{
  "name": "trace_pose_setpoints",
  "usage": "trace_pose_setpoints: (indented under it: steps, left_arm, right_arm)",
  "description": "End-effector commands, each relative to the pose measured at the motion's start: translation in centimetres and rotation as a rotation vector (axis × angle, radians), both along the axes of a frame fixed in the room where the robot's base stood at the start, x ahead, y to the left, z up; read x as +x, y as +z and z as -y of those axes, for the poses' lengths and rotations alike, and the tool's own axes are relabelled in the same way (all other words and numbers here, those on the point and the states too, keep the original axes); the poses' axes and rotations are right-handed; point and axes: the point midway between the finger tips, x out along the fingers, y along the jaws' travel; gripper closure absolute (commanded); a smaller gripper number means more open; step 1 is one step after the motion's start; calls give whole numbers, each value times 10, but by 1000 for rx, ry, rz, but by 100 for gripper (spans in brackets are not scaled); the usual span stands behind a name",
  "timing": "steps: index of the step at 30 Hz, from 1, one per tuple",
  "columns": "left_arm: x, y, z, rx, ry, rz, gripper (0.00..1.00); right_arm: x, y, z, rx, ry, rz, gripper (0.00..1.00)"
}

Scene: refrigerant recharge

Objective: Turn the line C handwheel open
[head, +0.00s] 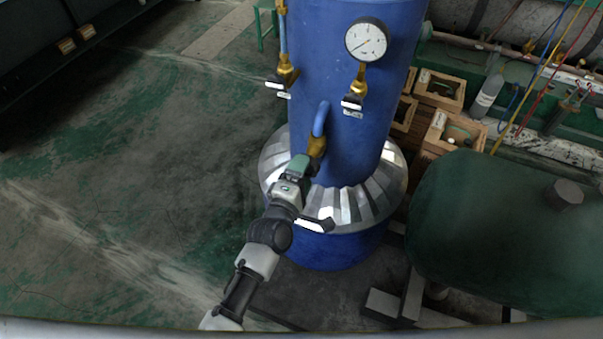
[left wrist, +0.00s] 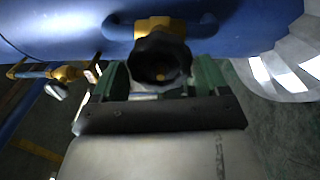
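A black lobed handwheel (left wrist: 160,62) sits on a brass valve body (left wrist: 155,25) on a blue pipe bend in the left wrist view. In the head view the brass valve (head: 317,146) is on the front of the blue tank, and its wheel is hidden by my gripper. My left gripper (head: 298,168) is at this valve. Its green fingers (left wrist: 163,82) stand on both sides of the handwheel in the wrist view. The wheel hides the fingertips, so I cannot tell whether they grip it. The label plates are unreadable. My right gripper is not in view.
The blue tank (head: 340,60) has a silver segmented collar (head: 355,205) below the valve. A pressure gauge (head: 367,42) and another brass valve (head: 287,72) are higher up. A dark green tank (head: 490,225) stands at the right. The floor at the left is clear.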

Motion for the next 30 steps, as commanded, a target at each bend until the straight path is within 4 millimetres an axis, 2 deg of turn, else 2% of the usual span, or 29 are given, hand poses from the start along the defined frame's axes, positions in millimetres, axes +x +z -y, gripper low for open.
trace_pose_setpoints:
  steps: [1, 3, 4, 13, 30]
  left_arm:
    - [0, 2, 0, -1, 1, 5, 18]
    - [0, 2, 0, 0, 1, 4, 7]
    - [0, 1, 0, 0, 1, 4, 6]
    - [-3, 1, -2, 4, 0, 2, 6]
    - [-62, 1, -26, 4, 0, 0, 6]
  right_arm:
    - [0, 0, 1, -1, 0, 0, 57]
    - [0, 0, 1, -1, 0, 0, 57]
    - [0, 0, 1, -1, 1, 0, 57]
    - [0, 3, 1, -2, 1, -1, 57]
    - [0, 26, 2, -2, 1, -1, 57]
